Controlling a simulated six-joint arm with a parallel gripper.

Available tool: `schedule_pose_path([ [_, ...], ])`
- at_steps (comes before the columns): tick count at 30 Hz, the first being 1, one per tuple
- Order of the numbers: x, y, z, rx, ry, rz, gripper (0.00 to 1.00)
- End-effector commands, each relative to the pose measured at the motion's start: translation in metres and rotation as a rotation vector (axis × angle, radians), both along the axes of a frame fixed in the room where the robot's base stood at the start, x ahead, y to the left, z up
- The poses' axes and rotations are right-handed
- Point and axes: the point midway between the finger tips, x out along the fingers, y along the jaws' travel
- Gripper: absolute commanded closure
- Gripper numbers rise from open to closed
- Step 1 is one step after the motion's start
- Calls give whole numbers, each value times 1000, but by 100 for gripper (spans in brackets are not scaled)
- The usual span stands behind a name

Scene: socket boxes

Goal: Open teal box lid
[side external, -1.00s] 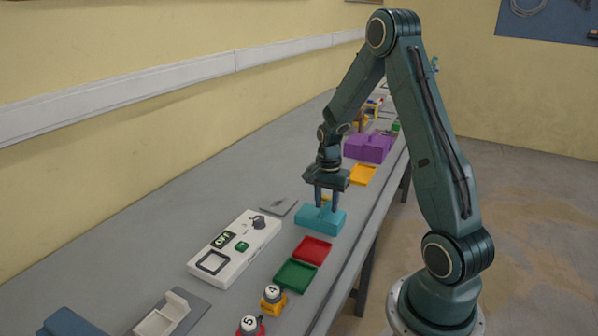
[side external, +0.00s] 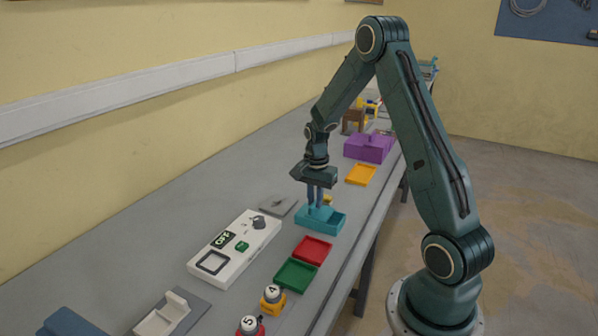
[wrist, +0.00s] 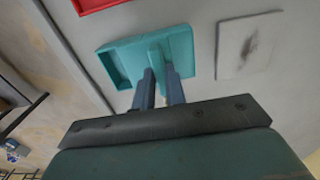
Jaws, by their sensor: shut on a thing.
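The teal box (side external: 330,226) stands on the bench with its lid (side external: 311,217) slid toward the left, so part of the inside shows open at the right. My gripper (side external: 315,203) is above the lid, fingers down, shut on the lid's raised handle. In the wrist view the box (wrist: 118,66) shows its open hollow at the left, and the lid (wrist: 180,52) with its upright ridge is between my fingers (wrist: 158,84). What lies inside the box is not clear.
A red tray (side external: 312,250) and a green tray (side external: 296,274) lie nearer the camera. A white panel with a knob (side external: 235,246) is at the left, a grey plate (side external: 278,206) beside the box. A yellow tray (side external: 360,175) and a purple box (side external: 370,148) stand beyond.

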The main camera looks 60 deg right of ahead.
Motion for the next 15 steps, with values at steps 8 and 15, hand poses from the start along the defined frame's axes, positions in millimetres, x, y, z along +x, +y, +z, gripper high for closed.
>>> schedule_pose_path([
  [8, 31, 0, 0, -1, -2, 0, 100],
  [15, 32, 0, 0, -1, 0, -1, 100],
])
